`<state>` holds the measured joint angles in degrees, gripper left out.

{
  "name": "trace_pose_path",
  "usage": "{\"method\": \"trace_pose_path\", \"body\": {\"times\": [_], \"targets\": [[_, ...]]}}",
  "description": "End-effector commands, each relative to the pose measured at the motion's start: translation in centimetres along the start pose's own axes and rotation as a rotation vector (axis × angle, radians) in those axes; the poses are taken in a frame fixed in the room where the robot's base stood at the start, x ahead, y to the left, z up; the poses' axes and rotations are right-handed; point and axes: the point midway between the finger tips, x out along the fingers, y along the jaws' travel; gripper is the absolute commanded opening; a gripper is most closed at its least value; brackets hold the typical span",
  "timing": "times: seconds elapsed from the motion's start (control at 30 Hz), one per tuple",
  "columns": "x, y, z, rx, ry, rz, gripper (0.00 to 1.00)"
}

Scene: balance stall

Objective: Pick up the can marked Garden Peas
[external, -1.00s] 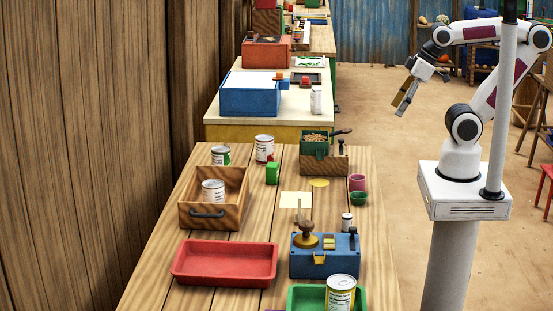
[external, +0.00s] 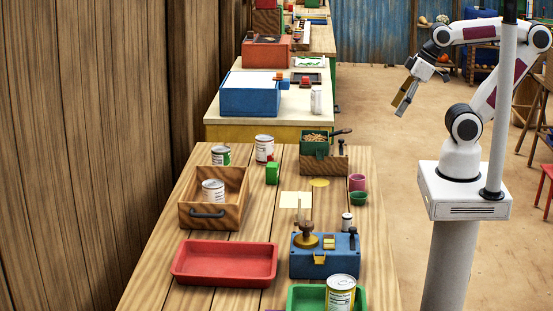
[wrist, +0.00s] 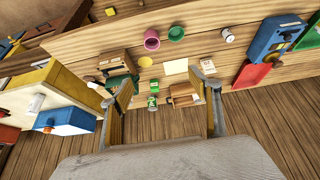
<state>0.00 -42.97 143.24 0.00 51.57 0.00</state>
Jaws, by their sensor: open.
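The name Garden Peas cannot be read on any can. In the external view, a can with a green label (external: 220,155) stands behind the wooden box, and a white can with a dark and red label (external: 264,148) stands to its right. A pale can (external: 213,189) stands in the wooden box. A can with a yellow-and-white label (external: 340,292) stands in the green tray at the front. My gripper (external: 404,98) is open and empty, raised off the table's right side. In the wrist view, a green-labelled can (wrist: 152,103) shows between the open fingers (wrist: 160,86), well beyond them.
The wooden box (external: 234,212), red tray (external: 225,280), green tray (external: 295,297) and blue box (external: 310,267) crowd the table. A green block (external: 272,174), pink cup (external: 357,182) and green cup (external: 359,198) stand farther back. The air between my gripper and the table is clear.

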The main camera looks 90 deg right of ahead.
Motion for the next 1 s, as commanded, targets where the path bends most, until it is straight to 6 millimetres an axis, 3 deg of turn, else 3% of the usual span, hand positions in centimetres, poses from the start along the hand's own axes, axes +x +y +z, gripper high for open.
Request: {"method": "trace_pose_path", "body": {"times": [0.63, 1.0], "targets": [[0.1, 0.1, 0.0, 0.003, -0.007, 0.001, 0.67], [2.7, 0.3, 0.3, 0.014, -0.123, 0.006, 0.67]]}}
